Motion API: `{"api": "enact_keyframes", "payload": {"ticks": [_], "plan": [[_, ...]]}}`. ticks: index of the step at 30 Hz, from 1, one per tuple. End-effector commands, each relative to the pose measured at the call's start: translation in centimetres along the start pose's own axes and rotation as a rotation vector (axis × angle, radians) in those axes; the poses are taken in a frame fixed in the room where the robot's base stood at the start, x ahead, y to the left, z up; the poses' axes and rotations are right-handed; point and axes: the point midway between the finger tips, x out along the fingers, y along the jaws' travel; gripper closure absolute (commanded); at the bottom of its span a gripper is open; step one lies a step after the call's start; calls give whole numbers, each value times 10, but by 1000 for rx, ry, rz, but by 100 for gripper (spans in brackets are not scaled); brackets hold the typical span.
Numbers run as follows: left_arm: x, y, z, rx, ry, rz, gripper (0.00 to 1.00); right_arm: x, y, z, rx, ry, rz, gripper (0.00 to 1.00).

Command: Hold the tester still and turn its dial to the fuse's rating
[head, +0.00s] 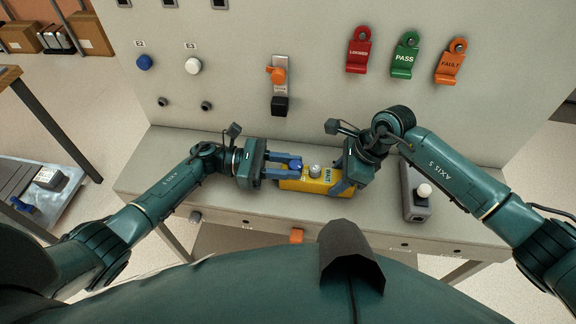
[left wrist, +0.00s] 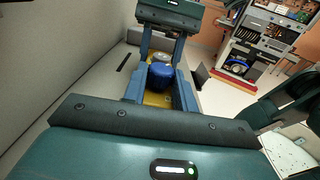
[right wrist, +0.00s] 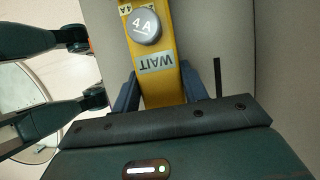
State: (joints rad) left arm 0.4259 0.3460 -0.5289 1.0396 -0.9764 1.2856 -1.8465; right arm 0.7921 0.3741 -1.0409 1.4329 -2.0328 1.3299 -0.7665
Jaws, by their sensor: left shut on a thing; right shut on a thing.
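The yellow tester (head: 318,187) lies on the bench shelf below the upright panel. My right gripper (head: 346,182) is shut across its right end, with a finger on each side of the tester (right wrist: 160,88) in the right wrist view. My left gripper (head: 290,168) is shut on the blue dial (head: 296,165) at the tester's left end. The dial (left wrist: 160,75) sits between its fingers in the left wrist view. The dial's pointer is not readable.
LOCKED (head: 358,52), PASS (head: 405,58) and FAULT (head: 450,66) tags hang on the panel. An orange-handled lever (head: 278,76) is mid-panel. The shelf left of my left gripper is clear.

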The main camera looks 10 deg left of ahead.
Motion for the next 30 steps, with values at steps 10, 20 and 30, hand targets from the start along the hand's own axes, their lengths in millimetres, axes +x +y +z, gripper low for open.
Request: {"api": "enact_keyframes", "payload": {"ticks": [10,20,30], "plan": [[1,2,-2,-1,4,-131,95,0,1,1,-3,-2,1,86],[0,1,-2,-2,3,-150,95,0,1,1,-3,-2,1,86],[0,2,-1,-2,2,-149,59,0,0,1,-2,-2,1,86]]}}
